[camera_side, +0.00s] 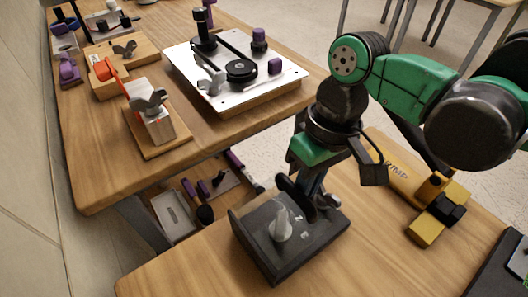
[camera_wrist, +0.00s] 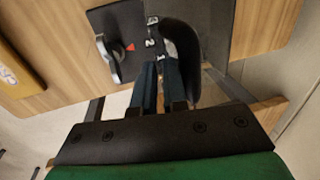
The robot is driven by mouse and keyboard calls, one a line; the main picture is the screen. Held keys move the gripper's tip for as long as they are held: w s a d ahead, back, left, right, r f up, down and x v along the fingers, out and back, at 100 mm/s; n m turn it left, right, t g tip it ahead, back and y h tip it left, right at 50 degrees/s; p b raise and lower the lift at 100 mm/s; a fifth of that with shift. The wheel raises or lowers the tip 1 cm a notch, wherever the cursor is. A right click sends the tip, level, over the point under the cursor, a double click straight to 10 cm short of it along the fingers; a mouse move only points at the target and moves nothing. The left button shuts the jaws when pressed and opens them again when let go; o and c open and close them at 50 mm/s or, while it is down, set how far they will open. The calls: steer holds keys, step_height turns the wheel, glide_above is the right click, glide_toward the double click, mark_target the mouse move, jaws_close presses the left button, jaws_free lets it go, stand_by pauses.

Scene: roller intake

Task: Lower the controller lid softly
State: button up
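The knob shows beside a red mark in the wrist view (camera_wrist: 107,56). A black rounded piece (camera_side: 294,197) stands tilted over the box's far part; it also shows in the wrist view (camera_wrist: 185,50). I cannot tell whether it is the lid or a handle. My gripper (camera_side: 306,192) reaches down at this piece, its two dark fingers (camera_wrist: 160,66) close together beside it. Their grip and any contact are unclear.
A yellow block with a black part (camera_side: 438,208) lies right of the box on the near table. The far table (camera_side: 205,130) holds a silver belt-and-pulley plate (camera_side: 230,72) and wooden fixtures (camera_side: 152,125). A lower shelf (camera_side: 215,195) holds small parts.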

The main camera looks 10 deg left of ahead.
steer(key=shift+s+a, duration=0.45)
steer(key=shift+a, duration=0.1)
steer(key=shift+r, duration=0.6)
steer(key=shift+w+d+f, duration=0.1)
steer(key=shift+d+f, duration=0.05)
steer(key=shift+f, duration=0.3)
steer(key=shift+w+d+f, duration=0.1)
steer(key=shift+d+f, duration=0.05)
steer(key=shift+f, duration=0.3)
steer(key=shift+w+d, duration=0.1)
steer(key=shift+d, duration=0.1)
steer(key=shift+w+d+f, duration=0.2)
steer(key=shift+w+d, duration=0.45)
steer(key=shift+d, duration=0.05)
steer(key=shift+w+r, duration=0.1)
steer(key=shift+r, duration=0.05)
steer(key=shift+w+d+r, duration=0.1)
steer(key=shift+r, duration=0.35)
steer(key=shift+w+d+r, duration=0.1)
steer(key=shift+r, duration=0.35)
